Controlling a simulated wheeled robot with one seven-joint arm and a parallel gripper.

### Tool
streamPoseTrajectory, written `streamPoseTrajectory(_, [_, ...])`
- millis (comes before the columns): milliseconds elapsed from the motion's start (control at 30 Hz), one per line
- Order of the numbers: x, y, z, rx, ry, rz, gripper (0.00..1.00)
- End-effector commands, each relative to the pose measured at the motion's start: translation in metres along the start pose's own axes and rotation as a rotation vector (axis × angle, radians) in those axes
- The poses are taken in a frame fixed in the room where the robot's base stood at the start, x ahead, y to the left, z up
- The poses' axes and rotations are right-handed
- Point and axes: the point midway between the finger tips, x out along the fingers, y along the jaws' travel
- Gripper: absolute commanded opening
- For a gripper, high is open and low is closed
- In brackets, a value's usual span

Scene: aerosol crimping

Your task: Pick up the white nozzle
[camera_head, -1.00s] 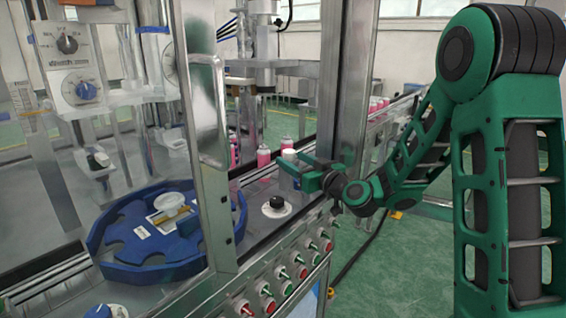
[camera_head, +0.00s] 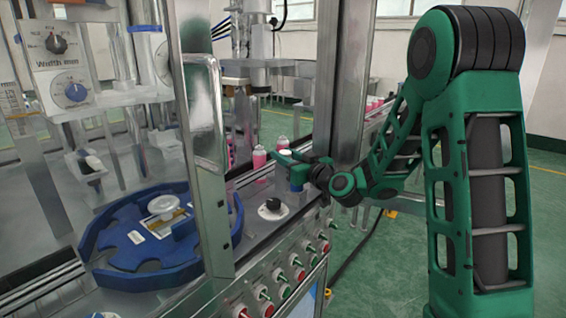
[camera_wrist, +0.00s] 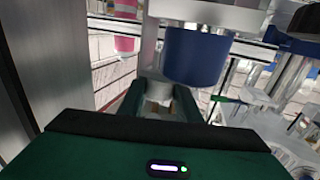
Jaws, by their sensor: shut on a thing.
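The white nozzle (camera_wrist: 157,90) shows between my finger tips in the wrist view, partly hidden by the fingers. My gripper (camera_wrist: 160,106) is shut on it. In the head view my gripper (camera_head: 291,163) is at the conveyor edge, beside the metal post. A small white top (camera_head: 285,154) shows just above its fingers there. A blue cylinder (camera_wrist: 195,58) is close beyond the fingers, to the right of the nozzle in the wrist view.
Pink bottles (camera_head: 259,160) stand on the conveyor just left of my gripper. A blue star wheel (camera_head: 100,266) is at left. The metal post (camera_head: 340,85) stands close behind my gripper.

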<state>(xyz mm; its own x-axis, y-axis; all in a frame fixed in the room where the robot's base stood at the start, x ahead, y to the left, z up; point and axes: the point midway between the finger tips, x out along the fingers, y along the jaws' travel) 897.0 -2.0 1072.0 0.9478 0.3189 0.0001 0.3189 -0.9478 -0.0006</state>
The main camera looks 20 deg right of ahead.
Motion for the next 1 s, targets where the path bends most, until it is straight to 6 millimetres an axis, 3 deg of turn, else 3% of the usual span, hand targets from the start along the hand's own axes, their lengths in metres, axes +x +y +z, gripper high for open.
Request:
streamPoseTrajectory(267, [-0.001, 0.001, -0.008, -0.002, 0.001, 0.0, 0.0])
streamPoseTrajectory(567, [-0.001, 0.0, -0.045, -0.004, 0.005, 0.0, 0.0])
streamPoseTrajectory(1000, [-0.016, -0.083, -0.091, -0.002, 0.002, -0.006, 0.0])
